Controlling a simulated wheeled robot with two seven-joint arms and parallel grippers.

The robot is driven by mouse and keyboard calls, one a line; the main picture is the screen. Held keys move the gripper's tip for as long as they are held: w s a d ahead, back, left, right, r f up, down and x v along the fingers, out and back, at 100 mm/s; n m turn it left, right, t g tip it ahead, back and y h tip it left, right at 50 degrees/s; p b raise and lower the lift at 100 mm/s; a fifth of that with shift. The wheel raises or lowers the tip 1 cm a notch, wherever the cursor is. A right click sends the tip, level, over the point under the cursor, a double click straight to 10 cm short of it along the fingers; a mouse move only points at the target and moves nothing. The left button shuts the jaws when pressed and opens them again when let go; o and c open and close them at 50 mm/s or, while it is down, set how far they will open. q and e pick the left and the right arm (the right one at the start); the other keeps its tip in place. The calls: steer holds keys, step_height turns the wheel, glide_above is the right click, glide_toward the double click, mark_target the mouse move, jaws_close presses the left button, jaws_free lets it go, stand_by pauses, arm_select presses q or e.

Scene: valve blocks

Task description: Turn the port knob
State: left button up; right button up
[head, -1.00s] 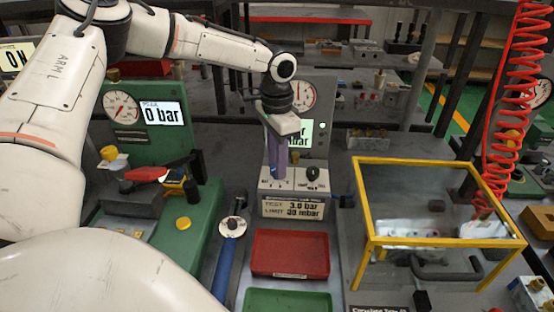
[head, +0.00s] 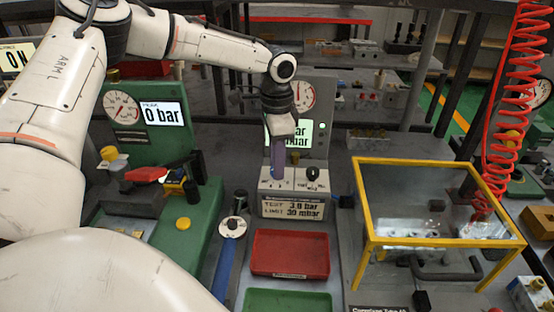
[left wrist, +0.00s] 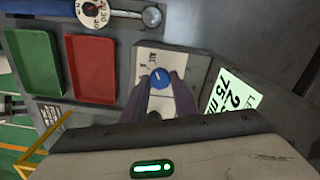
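A pale test box (head: 291,206) stands in the middle of the bench, with a sloped top carrying printed marks. The port knob, a round blue knob (left wrist: 160,78), sits on that top in the left wrist view. My left gripper (head: 278,174) points down over the left part of the box. Its purple-grey fingers stand on both sides of the blue knob and look closed on it. In the head view the fingers hide most of this knob. A black knob (head: 312,173) sits to its right, clear of the fingers. My right gripper is not in view.
A red tray (head: 290,254) and a green tray (head: 288,301) lie in front of the box. A lit display panel (head: 306,133) stands behind it. A yellow-framed clear guard (head: 440,200) is at right, a green test stand (head: 180,225) at left.

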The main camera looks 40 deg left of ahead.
arm_select(q)
steer(key=o, duration=0.4)
steer(key=shift+o, duration=0.2)
step_height(320, 180, up, 10)
steer(key=shift+r, duration=0.2)
step_height(320, 180, down, 10)
steer(key=shift+f, duration=0.2)
stand_by(0.5)
steer(key=shift+n, duration=0.3)
